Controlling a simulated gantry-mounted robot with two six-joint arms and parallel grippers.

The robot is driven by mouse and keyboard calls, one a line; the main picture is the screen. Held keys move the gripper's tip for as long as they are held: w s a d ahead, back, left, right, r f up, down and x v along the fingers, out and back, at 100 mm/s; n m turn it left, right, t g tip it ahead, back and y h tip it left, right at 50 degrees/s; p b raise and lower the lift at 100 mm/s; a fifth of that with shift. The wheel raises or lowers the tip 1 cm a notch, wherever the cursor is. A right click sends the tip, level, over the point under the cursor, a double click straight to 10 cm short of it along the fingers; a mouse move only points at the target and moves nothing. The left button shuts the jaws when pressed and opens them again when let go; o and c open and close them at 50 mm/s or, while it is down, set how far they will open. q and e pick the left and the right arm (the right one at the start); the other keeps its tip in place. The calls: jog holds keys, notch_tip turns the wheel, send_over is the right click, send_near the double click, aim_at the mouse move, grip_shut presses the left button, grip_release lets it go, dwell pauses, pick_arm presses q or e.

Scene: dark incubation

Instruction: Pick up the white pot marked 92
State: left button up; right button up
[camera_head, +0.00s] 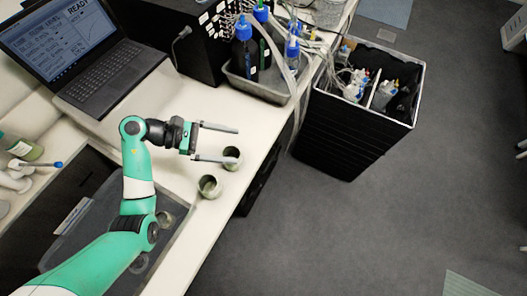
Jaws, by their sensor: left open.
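A small light-walled pot (233,163) with dark greenish contents stands upright on the white bench near its edge. A second such pot (209,188) stands nearer, below and left of it. No number can be read on either, so I cannot tell which is marked 92. My left gripper (237,145) is open and empty, its two fingers pointing right. Its lower finger overlaps the farther pot in the picture; I cannot tell if they touch. The nearer pot is below that finger. My right gripper is not in view.
A laptop (108,78) stands at the upper left. A grey tray (262,88) holds blue-capped bottles behind the gripper. A black crate (350,130) stands right of the bench. The bench edge runs close beside the pots. A dark tray (178,235) lies under my left arm.

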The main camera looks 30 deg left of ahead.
pick_arm(q)
jog(key=s+a+n, duration=0.1)
jog(key=s+a, duration=0.1)
jog(key=a, duration=0.2)
jog(key=t+b, duration=0.1)
jog(key=b, duration=0.5)
send_near(243, 162)
jog(key=shift+w+d+r, duration=0.7)
jog(key=shift+d+r, duration=0.2)
jog(key=shift+w+d, duration=0.45)
jog(key=shift+d, duration=0.05)
jog(key=shift+y, duration=0.3)
jog(key=b+x, duration=0.1)
jog(key=x, duration=0.4)
jog(key=shift+w+d+f+b, duration=0.1)
jog(key=shift+d+f+b, duration=0.15)
jog(key=shift+b, duration=0.1)
jog(key=shift+w+d, duration=0.2)
jog(key=shift+w, duration=0.05)
jog(key=c, duration=1.3)
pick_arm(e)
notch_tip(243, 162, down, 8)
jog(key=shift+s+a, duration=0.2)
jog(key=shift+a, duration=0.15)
pick_arm(q)
jog(key=shift+c, duration=0.2)
